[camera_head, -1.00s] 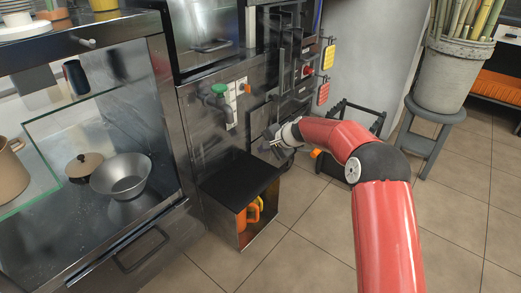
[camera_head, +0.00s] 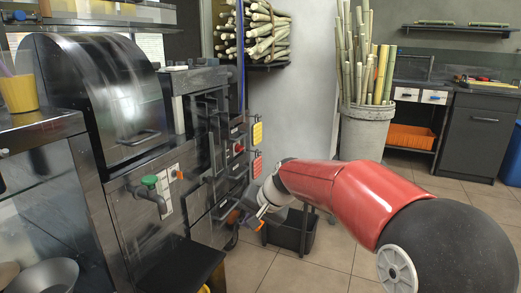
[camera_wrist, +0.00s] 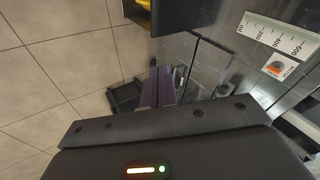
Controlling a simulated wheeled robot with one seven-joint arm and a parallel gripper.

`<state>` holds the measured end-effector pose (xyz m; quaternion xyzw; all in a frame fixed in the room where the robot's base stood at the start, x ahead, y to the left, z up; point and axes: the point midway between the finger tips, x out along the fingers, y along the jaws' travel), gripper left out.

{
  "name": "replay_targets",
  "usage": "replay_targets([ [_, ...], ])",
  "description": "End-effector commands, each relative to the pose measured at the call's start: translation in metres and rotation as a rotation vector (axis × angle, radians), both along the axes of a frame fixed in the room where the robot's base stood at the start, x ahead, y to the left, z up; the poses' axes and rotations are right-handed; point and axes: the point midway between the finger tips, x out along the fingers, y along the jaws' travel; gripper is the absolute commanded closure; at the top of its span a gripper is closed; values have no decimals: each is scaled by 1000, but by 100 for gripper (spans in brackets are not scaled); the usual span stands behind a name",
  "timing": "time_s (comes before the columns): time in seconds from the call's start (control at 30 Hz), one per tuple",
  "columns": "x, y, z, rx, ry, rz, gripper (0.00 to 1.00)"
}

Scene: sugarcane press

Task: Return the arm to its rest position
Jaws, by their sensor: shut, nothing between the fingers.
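My red arm (camera_head: 345,195) reaches from the lower right toward the front of the steel press machine (camera_head: 125,190). My gripper (camera_head: 238,218) is beside the machine's lower front, partly blurred into the dark metal behind it. In the wrist view the two fingers of my gripper (camera_wrist: 157,88) lie together, with nothing between them. Whether the gripper touches the machine cannot be told.
A green-handled tap (camera_head: 150,184) and a black shelf (camera_head: 185,265) jut from the machine. A black crate (camera_head: 291,232) stands on the floor behind my gripper. A bucket of canes (camera_head: 365,130) stands at the back. Tiled floor (camera_head: 335,262) lies open below the arm.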

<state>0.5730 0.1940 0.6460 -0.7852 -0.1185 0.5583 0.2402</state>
Motion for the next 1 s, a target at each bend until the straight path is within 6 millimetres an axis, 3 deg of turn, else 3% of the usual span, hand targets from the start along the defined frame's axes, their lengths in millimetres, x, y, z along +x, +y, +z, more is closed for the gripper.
replay_targets([
  [0.03,-24,-18,18,-51,-27,7,100],
  [0.1,-54,-42,31,-121,-54,18,100],
  [0.3,-145,-106,53,-301,-110,33,100],
  [0.5,-233,-160,49,-445,-141,38,100],
  [0.6,-265,-177,42,-494,-150,40,100],
  [0.8,-295,-193,30,-539,-154,43,100],
  [1.0,-297,-194,28,-543,-152,45,100],
])
